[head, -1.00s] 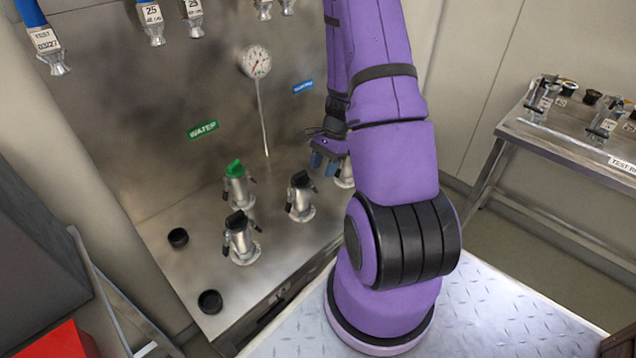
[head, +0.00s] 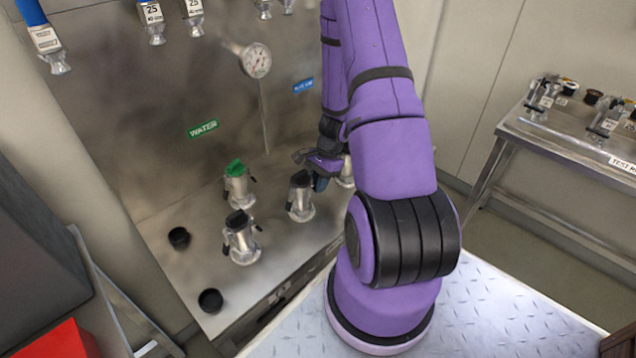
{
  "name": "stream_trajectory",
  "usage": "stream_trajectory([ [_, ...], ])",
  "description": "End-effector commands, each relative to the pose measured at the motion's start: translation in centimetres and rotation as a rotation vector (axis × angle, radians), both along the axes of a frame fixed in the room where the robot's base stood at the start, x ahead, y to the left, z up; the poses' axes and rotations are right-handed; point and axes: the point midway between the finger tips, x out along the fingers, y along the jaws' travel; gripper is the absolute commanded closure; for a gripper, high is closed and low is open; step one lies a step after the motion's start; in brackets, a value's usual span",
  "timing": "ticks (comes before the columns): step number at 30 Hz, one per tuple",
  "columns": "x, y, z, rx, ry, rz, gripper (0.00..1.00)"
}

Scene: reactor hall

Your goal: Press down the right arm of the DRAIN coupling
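Several metal couplings with side arms stand on the steel bench. One has a green top (head: 237,185). A front one has a black top (head: 241,243). Another black-topped coupling (head: 300,200) stands to the right, and a further one (head: 346,174) is mostly hidden behind my arm. I cannot read a DRAIN label on any of them. My gripper (head: 320,184) points down close to the right side of the right black-topped coupling, where it hides that coupling's right arm. I cannot tell whether it touches, or whether its fingers are open.
A pressure gauge (head: 255,60), a green WATER label (head: 203,129) and a blue label (head: 303,86) are on the back panel. Hose ends (head: 152,22) hang above. Two black caps (head: 179,238) lie on the bench at left. A side table (head: 560,140) with fittings stands at right.

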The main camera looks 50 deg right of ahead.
Motion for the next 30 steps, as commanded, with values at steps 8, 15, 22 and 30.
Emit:
stream_trajectory([
  [8, -0.03, 0.14, -0.26, 0.065, -0.003, -0.003, 1.0],
  [15, 0.01, 0.4, -0.36, 0.101, -0.005, 0.0, 1.0],
  [22, 0.02, 0.44, -0.35, 0.101, -0.005, 0.001, 0.53],
  [30, 0.03, 0.31, -0.25, 0.099, -0.006, 0.0, 0.53],
])
